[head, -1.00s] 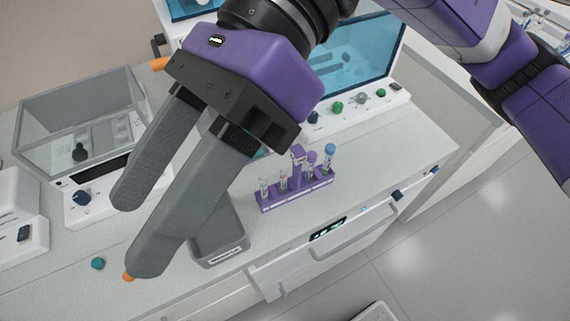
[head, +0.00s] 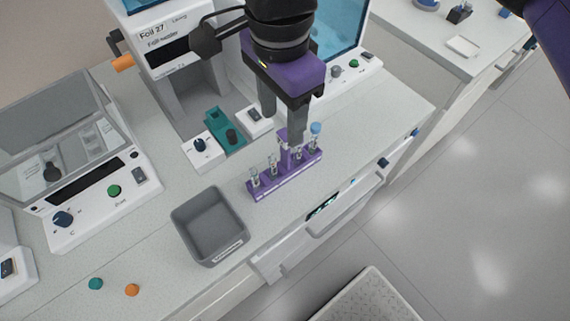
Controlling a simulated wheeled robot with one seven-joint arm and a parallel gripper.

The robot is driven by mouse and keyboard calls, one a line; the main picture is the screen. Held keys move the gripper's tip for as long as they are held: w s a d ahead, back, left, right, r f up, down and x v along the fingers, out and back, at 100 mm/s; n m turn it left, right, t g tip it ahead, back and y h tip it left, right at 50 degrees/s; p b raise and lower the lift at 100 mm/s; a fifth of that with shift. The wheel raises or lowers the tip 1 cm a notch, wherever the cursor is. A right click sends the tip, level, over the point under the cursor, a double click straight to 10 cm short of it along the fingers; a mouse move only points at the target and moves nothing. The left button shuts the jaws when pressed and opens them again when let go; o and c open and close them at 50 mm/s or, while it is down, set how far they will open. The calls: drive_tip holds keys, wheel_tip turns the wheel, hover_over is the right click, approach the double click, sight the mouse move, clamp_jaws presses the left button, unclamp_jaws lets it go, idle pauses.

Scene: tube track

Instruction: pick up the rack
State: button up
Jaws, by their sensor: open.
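The purple rack (head: 288,177) stands on the bench near its front edge, in the head view. It holds several clear tubes, and a blue cap (head: 316,128) tops the one at the right end. A purple upright handle (head: 283,150) rises from its middle. My gripper (head: 284,132) is open and points down over the rack, with its grey fingers on either side of the handle's upper part. The right finger hides part of the tubes on that side. I cannot tell whether the fingers touch the handle.
A grey bin (head: 209,226) stands left of the rack. A teal cap (head: 96,284) and an orange cap (head: 132,290) lie at the front left. The foil sealer (head: 170,50) stands behind, with a teal holder (head: 225,128) before it. A clear-lidded device (head: 80,165) is at the left.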

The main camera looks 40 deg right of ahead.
sight(285, 134)
drive_tip(key=shift+s+d+f+p, duration=0.15)
drive_tip(key=shift+f+p, duration=0.15)
drive_tip(key=shift+f, duration=0.95)
drive_tip(key=shift+d+f+p, duration=0.1)
drive_tip(key=shift+f+p, duration=0.2)
drive_tip(key=shift+f, duration=0.9)
drive_tip(key=shift+c, duration=0.2)
clamp_jaws()
